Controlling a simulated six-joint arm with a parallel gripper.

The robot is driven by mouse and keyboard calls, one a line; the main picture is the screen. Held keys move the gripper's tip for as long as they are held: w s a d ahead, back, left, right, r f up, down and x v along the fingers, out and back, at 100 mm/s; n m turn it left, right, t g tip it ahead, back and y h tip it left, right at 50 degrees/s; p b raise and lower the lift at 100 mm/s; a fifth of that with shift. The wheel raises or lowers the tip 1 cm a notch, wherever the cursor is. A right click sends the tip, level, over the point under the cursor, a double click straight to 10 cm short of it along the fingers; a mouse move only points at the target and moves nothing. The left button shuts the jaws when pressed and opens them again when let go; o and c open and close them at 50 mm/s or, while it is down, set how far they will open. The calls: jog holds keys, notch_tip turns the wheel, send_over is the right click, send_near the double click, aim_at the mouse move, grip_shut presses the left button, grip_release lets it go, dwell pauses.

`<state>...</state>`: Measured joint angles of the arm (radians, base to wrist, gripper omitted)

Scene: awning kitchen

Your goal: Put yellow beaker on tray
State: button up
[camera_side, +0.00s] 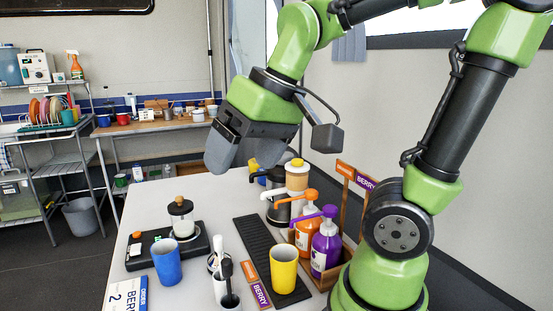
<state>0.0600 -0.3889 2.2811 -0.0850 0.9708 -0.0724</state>
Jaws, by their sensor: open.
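The yellow beaker (284,268) stands upright at the near right of the white table, over the lower part of a long black ribbed tray (258,234). It looks to be standing on the tray, but its base hides the exact contact. My gripper (243,157) is high above the far part of the table, well up and left of the beaker. Its grey fingers are apart and I see nothing between them.
A blue cup (167,261) and a black scale (146,250) with a glass jar (182,217) are on the left. A utensil holder (228,292) is left of the beaker. Orange (305,235) and purple (326,248) pump bottles stand close on its right.

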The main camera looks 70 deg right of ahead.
jog(key=s, duration=0.1)
jog(key=s+a+t, duration=0.1)
jog(key=s, duration=0.1)
jog(key=s+t, duration=0.1)
jog(key=s, duration=0.1)
jog(key=shift+a+r+y, duration=0.2)
jog(key=shift+a+y, duration=0.2)
